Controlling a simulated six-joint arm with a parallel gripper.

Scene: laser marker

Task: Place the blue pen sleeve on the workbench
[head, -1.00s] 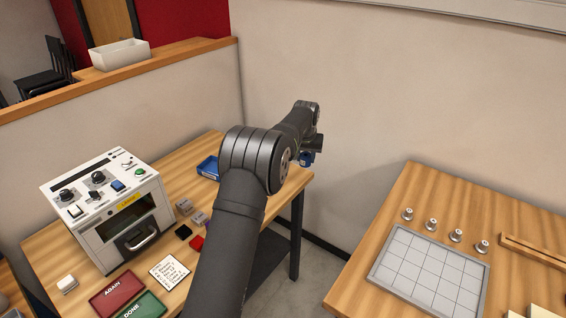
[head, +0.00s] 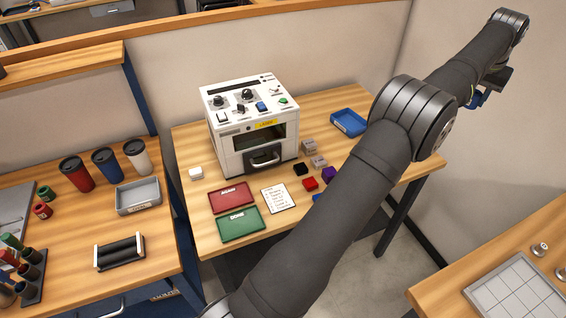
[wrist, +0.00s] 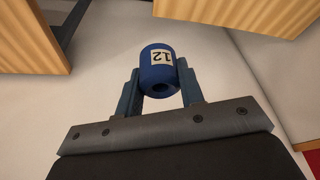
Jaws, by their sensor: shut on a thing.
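In the head view my gripper (head: 480,96) is at the upper right, out past the table with the laser marker and near the wall. The sleeve shows there only as a small blue spot, held in the air. Wooden worktops show in the head view: the left bench (head: 75,225) and the middle table (head: 190,150). Which one is the workbench I cannot tell.
The white laser marker (head: 240,105), a blue tray (head: 348,122), red tray (head: 231,197), green tray (head: 239,225) and small blocks occupy the middle table. Cups, a grey tray (head: 138,196), a black roller stand (head: 119,251) and a sleeve rack (head: 30,275) occupy the left bench.

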